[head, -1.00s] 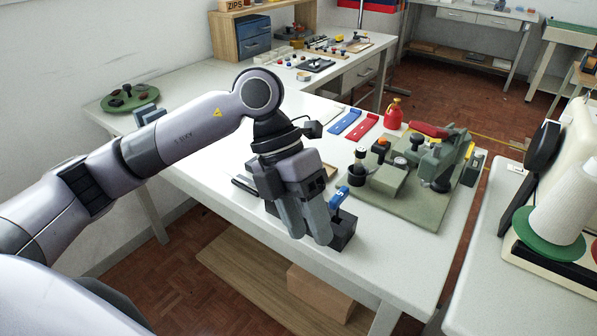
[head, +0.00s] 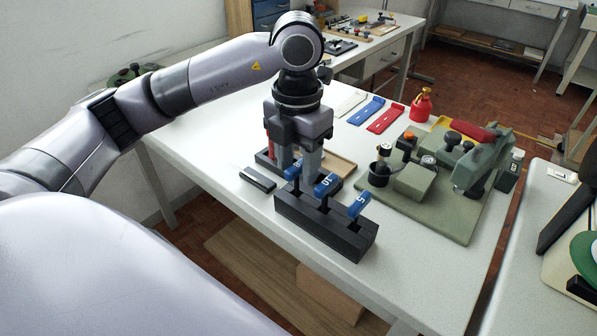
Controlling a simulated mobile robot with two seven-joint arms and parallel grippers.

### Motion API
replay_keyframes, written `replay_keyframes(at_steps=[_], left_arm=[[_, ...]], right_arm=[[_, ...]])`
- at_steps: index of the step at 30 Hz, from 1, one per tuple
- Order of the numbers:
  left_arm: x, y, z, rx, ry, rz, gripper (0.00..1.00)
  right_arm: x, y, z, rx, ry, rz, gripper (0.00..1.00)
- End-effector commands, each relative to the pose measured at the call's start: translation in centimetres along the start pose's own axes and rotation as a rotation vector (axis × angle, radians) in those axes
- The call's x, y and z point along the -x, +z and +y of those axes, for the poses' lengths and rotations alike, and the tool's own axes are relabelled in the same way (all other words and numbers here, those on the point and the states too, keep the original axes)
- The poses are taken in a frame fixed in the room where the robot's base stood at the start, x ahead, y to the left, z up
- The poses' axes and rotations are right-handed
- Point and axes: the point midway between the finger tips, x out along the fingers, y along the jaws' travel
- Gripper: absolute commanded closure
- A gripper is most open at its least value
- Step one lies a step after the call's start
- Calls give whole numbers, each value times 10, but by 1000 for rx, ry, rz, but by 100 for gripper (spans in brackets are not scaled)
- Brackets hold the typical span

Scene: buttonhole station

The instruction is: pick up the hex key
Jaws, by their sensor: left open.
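My left gripper (head: 298,165) is open and points down behind the black block, over the wooden tray's left end. Its fingertips are partly hidden by the blue handles. A red upright piece (head: 270,146) stands just left of the gripper, in or behind a low dark block (head: 266,161). I cannot tell whether this red piece is the hex key; no other hex key is clearly recognisable. The black block (head: 322,226) in front holds blue-handled tools, including one marked 10 (head: 327,185) and one marked 5 (head: 359,204). My right gripper is not in view.
A dark flat bar (head: 257,179) lies left of the black block. A wooden tray (head: 341,166) lies behind it. To the right, a green machine (head: 480,165) stands on a green base.

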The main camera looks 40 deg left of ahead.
Motion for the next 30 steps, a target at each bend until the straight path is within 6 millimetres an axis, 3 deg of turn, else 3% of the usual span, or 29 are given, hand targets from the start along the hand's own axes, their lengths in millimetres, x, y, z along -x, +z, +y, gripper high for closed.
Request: replay_keyframes(at_steps=[6, 15, 20, 30], left_arm=[[-32, -2, 1, -1, 0, 2, 53], [-38, -1, 1, -2, -1, 0, 53], [-38, -1, 1, -2, -1, 0, 100], [-36, -1, 1, -2, -1, -1, 100]], right_arm=[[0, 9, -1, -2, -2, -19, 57], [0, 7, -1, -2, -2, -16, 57], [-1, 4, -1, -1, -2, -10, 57], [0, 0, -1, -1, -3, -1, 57]])
